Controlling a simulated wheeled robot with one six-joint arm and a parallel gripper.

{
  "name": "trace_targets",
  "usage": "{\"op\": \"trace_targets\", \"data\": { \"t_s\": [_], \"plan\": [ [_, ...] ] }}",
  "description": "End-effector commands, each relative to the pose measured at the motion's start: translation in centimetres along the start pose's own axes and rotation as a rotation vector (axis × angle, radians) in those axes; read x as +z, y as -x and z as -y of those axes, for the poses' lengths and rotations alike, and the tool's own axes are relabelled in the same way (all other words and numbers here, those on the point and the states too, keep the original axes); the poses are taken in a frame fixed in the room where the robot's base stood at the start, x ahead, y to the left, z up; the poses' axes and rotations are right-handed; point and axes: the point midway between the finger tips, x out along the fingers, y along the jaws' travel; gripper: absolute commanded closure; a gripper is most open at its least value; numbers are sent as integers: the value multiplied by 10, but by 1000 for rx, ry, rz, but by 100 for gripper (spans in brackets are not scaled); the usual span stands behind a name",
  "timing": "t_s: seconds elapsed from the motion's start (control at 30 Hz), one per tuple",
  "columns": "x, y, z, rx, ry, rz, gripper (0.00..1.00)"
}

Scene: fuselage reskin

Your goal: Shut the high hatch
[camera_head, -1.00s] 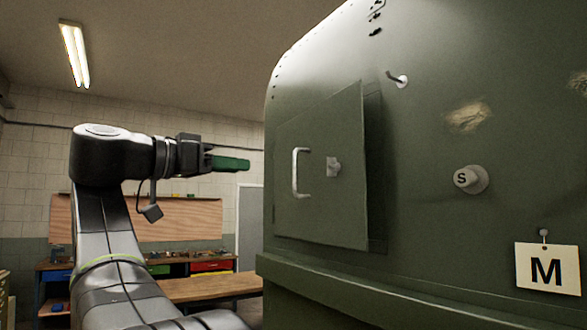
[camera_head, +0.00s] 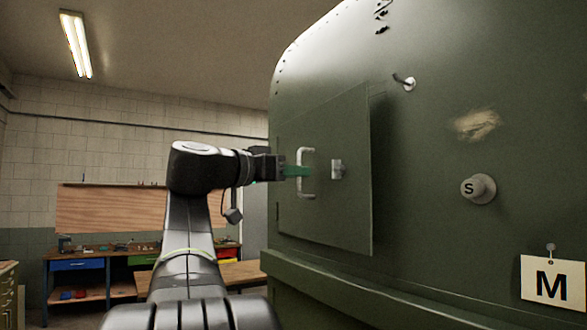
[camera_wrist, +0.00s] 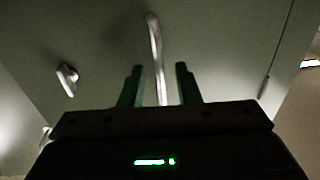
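The hatch (camera_head: 335,220) is a green panel on the side of the green fuselage (camera_head: 430,130). It stands ajar, with its right edge a little off the fuselage and a dark gap (camera_head: 378,97) there. It carries a pale upright handle (camera_head: 312,188) and a small grey latch (camera_head: 337,169). My gripper (camera_head: 303,171) has its green fingers at the handle. In the wrist view the two fingers of my gripper (camera_wrist: 160,68) are apart, with the handle bar (camera_wrist: 155,38) between them and a gap on each side. The latch (camera_wrist: 67,79) shows left of them.
A bent metal pin (camera_head: 405,83), a round knob marked S (camera_head: 478,189) and a hanging M card (camera_head: 551,284) are on the fuselage right of the hatch. A ledge (camera_head: 400,295) runs below it. A workbench (camera_head: 105,255) stands at the back left.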

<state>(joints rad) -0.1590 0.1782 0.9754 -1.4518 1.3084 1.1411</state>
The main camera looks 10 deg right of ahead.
Motion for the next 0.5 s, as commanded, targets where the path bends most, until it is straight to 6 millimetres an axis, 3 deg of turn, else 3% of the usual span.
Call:
{"op": "trace_targets", "data": {
  "t_s": [0.37,0.5],
  "plan": [
    [0,-5,0,0,0,0,70],
    [0,-5,0,0,0,0,96]
  ]
}}
